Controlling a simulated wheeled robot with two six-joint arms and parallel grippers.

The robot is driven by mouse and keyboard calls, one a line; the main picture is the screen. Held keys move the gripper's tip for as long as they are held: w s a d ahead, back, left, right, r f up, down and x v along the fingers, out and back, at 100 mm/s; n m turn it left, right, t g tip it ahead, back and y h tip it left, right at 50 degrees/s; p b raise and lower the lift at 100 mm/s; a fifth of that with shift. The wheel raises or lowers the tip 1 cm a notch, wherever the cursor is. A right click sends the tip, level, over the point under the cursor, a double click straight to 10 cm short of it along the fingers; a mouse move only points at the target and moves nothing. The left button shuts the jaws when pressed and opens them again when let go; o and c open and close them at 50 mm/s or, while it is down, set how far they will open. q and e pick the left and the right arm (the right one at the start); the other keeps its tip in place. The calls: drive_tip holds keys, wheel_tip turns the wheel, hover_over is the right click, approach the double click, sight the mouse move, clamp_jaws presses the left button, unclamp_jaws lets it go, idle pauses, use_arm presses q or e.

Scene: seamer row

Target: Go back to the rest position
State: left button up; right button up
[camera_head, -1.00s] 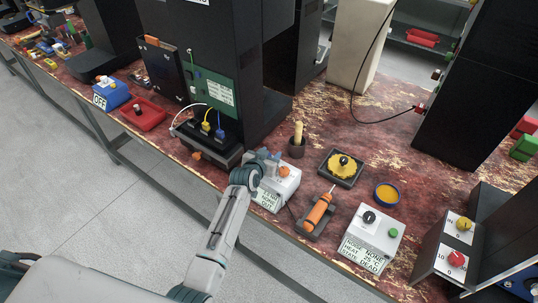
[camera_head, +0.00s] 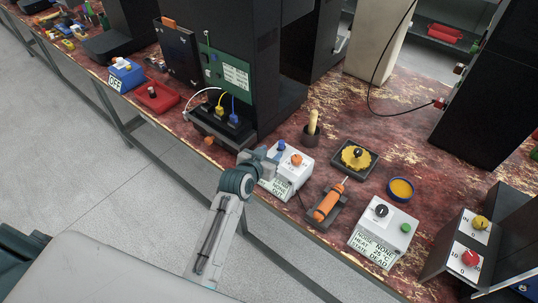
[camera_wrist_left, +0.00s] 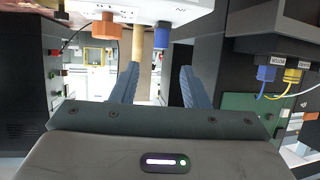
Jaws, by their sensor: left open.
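My left arm comes in from below in the head view, and its gripper (camera_head: 258,160) is at the front edge of the table, beside a white box (camera_head: 272,181) with an orange knob (camera_head: 296,159) and a blue knob (camera_head: 281,145). In the left wrist view, the two fingers (camera_wrist_left: 158,86) stand apart with nothing held between them. The orange knob (camera_wrist_left: 105,27) and blue knob (camera_wrist_left: 161,36) show beyond the fingers there, clear of them. My right gripper is not in view.
A black cabinet (camera_head: 228,60) stands behind. The floor on the left is clear.

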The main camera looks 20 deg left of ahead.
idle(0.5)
use_arm(q)
drive_tip(key=s+a+f+g+y, duration=0.1)
drive_tip(key=s+a+g, duration=0.2)
drive_tip(key=s, duration=0.9)
drive_tip(key=s+a+g+y, duration=0.1)
drive_tip(key=s+a+g, duration=0.15)
drive_tip(key=s, duration=0.85)
drive_tip(key=s+a+f+g+y, duration=0.1)
drive_tip(key=s+a+g, duration=0.25)
drive_tip(key=s, duration=0.85)
wheel_tip(320, 180, down, 32)
drive_tip(key=a+n+g, duration=0.1)
drive_tip(key=a+g, duration=0.1)
drive_tip(key=s+a+f+g, duration=0.1)
drive_tip(key=s+f, duration=1.6)
drive_tip(key=s, duration=0.1)
drive_tip(key=shift+f, duration=0.35)
